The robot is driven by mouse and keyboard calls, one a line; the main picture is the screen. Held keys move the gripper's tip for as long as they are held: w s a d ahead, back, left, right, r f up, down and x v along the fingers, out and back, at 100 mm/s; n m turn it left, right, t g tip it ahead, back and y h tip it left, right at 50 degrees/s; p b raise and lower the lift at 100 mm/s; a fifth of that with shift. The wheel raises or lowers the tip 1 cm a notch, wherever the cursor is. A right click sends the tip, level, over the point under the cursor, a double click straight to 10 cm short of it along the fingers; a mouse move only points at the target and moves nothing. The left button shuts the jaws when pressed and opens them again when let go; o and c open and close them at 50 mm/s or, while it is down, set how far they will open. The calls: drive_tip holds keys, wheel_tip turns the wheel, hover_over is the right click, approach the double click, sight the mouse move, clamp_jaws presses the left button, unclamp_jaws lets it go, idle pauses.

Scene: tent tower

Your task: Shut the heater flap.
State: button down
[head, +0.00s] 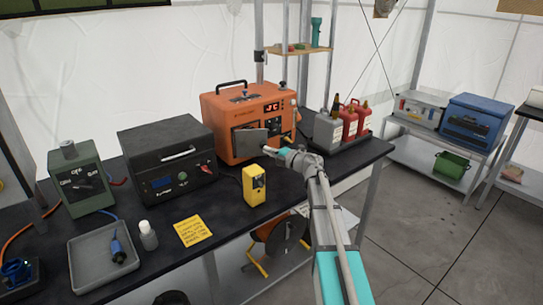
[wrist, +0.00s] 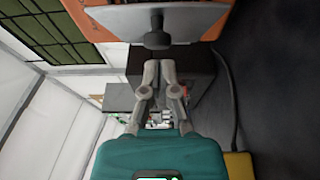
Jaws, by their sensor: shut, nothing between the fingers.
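The orange heater (head: 222,112) stands on the dark bench, with a black handle on top. Its grey flap (head: 249,143) appears swung out from the heater's front at an angle. In the wrist view the flap (wrist: 190,23) is a grey plate across the top, with a dark round knob (wrist: 157,36) on it. My gripper (head: 270,149) is at the flap, coming from the right. In the wrist view my gripper (wrist: 158,54) is shut and empty, its fingertips just below the knob. I cannot tell whether they touch it.
A black box unit (head: 168,158) stands left of the heater. A yellow device (head: 254,187) stands in front of it on the bench. Red and grey bottles (head: 328,128) stand to the right. A grey tray (head: 103,256) lies at the front left.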

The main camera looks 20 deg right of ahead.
drive_tip(key=shift+w, duration=0.4)
drive_tip(key=shift+w+a, duration=0.15)
